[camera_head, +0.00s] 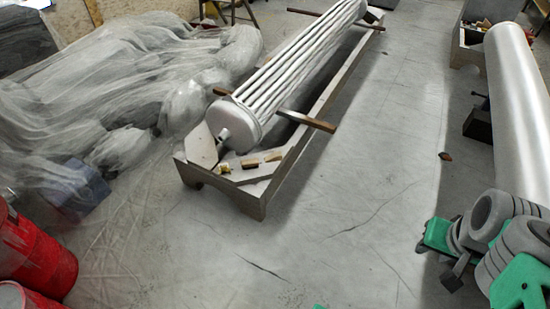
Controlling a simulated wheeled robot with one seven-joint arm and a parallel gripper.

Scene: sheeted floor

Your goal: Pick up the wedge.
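I cannot tell for sure which thing is the wedge. Small tan blocks lie on the near end of the wooden cradle (253,196): one block (250,163) at the middle, another block (273,156) to its right, and a yellowish piece (225,169) to the left. A small reddish-brown piece (445,156) lies alone on the floor right of the cradle. Their exact shapes are too small to make out.
A ribbed metal roller (290,75) with cross bars rests on the cradle. Translucent sheeting (110,80) heaps at left, above red drums (35,250). The cracked floor (340,210) between is mostly clear.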

